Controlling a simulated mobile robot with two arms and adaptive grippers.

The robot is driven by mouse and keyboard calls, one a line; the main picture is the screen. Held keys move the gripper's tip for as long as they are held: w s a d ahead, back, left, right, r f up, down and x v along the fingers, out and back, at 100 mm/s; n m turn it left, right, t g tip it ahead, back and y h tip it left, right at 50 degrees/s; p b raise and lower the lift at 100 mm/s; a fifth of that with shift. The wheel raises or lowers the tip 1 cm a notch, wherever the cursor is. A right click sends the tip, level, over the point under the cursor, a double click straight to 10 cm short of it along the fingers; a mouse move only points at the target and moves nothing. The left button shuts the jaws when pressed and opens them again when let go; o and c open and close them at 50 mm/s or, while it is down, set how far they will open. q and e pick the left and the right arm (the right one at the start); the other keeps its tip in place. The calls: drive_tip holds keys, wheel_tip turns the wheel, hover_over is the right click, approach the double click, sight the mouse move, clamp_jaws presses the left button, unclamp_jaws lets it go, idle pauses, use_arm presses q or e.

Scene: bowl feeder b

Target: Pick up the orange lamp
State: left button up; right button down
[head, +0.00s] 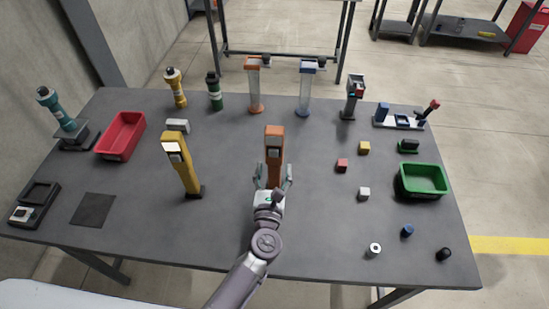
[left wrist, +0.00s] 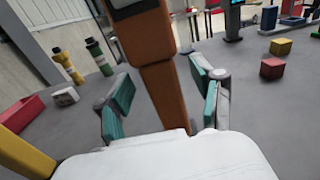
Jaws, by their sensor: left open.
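The orange lamp (head: 274,150) stands upright near the middle of the table. My left gripper (head: 273,176) is at the lamp's lower part, with a finger on each side of the post. In the left wrist view the lamp's post (left wrist: 165,95) rises between the two teal-padded fingers of my left gripper (left wrist: 163,98). Gaps show between both pads and the post, so the gripper is open. The lamp's base is hidden by my gripper. My right gripper is not in view.
A yellow lamp (head: 183,168) stands to the left. A red cube (head: 342,165), a white cube (head: 364,193) and a green bin (head: 423,168) are to the right. A red bin (head: 121,136) is at the left. The table's front middle is mostly clear.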

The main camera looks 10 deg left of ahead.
sight(274, 146)
use_arm(q)
drive_tip(key=shift+c, duration=0.2)
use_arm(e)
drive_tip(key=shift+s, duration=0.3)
use_arm(q)
clamp_jaws()
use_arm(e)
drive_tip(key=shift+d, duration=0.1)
